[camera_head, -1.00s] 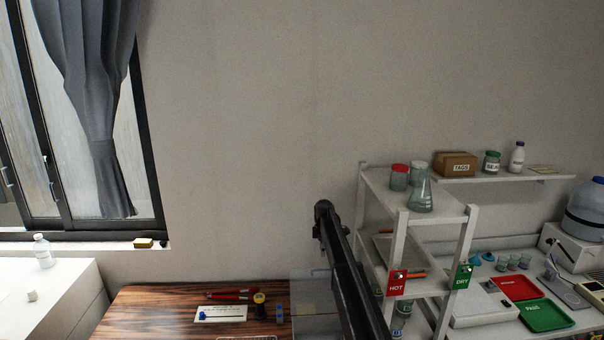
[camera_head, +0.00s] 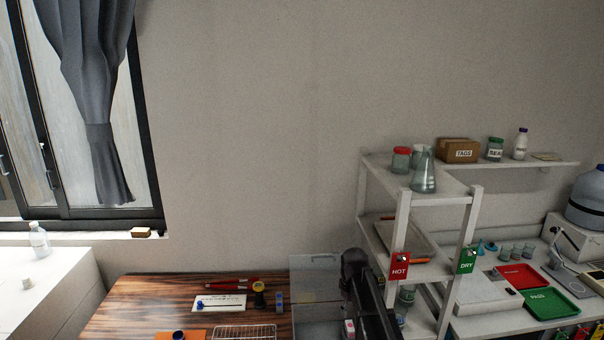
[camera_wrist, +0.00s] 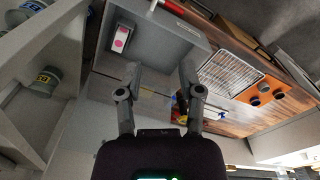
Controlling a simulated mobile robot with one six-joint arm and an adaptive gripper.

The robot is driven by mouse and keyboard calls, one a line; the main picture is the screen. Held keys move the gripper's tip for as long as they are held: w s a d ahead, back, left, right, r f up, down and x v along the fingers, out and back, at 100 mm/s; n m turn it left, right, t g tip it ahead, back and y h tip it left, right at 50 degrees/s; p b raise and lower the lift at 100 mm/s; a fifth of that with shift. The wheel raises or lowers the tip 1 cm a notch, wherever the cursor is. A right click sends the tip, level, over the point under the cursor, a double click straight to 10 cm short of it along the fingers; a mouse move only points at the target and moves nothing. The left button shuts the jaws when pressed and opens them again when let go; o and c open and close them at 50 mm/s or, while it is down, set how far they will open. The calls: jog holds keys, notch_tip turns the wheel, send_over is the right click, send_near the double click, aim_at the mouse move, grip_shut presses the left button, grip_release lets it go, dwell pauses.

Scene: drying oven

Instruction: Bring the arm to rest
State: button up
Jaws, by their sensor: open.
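My gripper (camera_wrist: 160,85) shows in the wrist view with its two fingers apart and nothing between them. Behind the fingers are a grey open box (camera_wrist: 170,35) and the wooden table. In the head view my dark arm stands in front of the white shelf rack, at its left side, low in the picture. The gripper itself cannot be made out there.
The white rack (camera_head: 407,225) carries glassware and red HOT and green DRY tags. A clear box (camera_head: 315,280) stands left of my arm. The wooden table (camera_head: 140,305) holds a wire rack (camera_head: 245,332) and tools. Red and green trays (camera_head: 550,303) lie at right.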

jog(key=s+d+f+m+b, duration=0.1)
jog(key=s+f+m, duration=0.1)
jog(key=s, duration=0.8)
jog(key=s+d+f+m+b, duration=0.1)
jog(key=s+m, duration=0.4)
jog(key=s, duration=0.5)
jog(key=shift+d+f+b, duration=0.15)
jog(key=shift+f+b, duration=0.45)
jog(key=shift+b, duration=0.15)
